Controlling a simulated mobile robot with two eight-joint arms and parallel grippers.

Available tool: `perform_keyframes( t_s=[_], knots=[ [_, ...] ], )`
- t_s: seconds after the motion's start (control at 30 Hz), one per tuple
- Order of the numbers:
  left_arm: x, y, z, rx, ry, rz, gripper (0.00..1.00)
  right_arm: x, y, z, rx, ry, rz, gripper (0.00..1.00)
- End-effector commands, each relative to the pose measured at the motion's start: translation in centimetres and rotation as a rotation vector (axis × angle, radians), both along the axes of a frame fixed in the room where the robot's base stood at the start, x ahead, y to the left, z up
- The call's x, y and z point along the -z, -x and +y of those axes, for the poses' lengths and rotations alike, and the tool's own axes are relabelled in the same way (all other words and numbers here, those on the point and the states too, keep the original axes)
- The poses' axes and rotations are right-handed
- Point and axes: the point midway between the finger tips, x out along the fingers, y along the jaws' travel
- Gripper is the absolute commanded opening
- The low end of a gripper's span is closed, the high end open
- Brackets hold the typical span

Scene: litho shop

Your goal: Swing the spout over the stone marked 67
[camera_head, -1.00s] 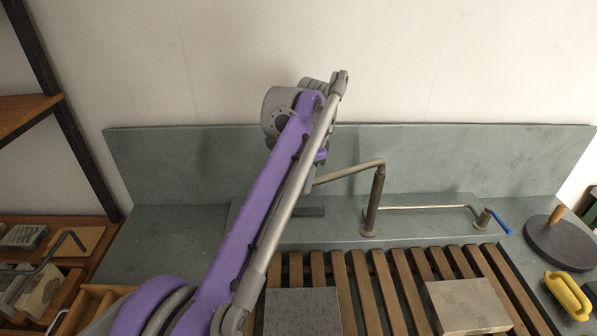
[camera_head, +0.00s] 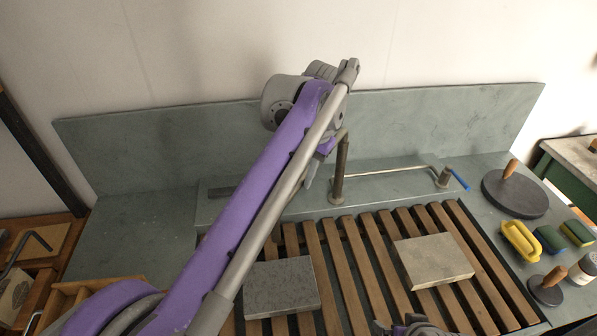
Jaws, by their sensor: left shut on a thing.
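The metal spout stands on an upright post (camera_head: 341,172) on the grey ledge behind the slatted rack. Its bent upper part (camera_head: 344,134) looks foreshortened and runs down-left toward my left gripper (camera_head: 318,164). That gripper is shut on the spout, with its fingers partly hidden by my purple arm. Two stones lie on the slats: a dark grey one (camera_head: 282,287) at front left and a beige one (camera_head: 433,260) at right. I can read no number on either. A grey piece of what looks like my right gripper (camera_head: 412,326) shows at the bottom edge; its jaws are unclear.
The wooden slats (camera_head: 352,262) between the stones are bare. At right are a round dark disc with a wooden knob (camera_head: 515,195), a yellow tool (camera_head: 520,241) and sponges (camera_head: 549,239). Open drawers stand at left.

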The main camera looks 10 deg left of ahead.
Motion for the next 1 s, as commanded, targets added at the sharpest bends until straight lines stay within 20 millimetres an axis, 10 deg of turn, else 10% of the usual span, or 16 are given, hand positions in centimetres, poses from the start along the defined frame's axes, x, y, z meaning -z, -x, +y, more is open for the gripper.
perform_keyframes(
  t_s=[0.23, 0.27, 0.4, 0.77, 1.0],
  knots=[
    [-0.1, -0.1, 0.0, 0.0, 0.0, -0.002, 0.0, 0.0, 0.0, 0.0, 0.0, 0.0, 0.0, 1.0],
    [-0.1, -0.1, 0.0, 0.002, 0.0, -0.003, 0.32, 0.0, 0.0, 0.0, 0.0, 0.0, 0.0, 1.0],
    [-0.1, -0.1, 0.0, 0.001, 0.0, -0.002, 0.57, 0.0, 0.0, 0.0, 0.0, 0.0, 0.0, 1.0],
    [-0.5, 0.0, -0.1, 0.001, 0.0, -0.002, 0.57, -0.1, -0.1, 0.0, 0.0, 0.0, -0.001, 1.0],
    [-4.7, 0.2, -0.8, 0.003, 0.0, -0.003, 0.57, -1.2, -0.6, 0.0, 0.0, 0.0, -0.012, 1.0]
  ],
)
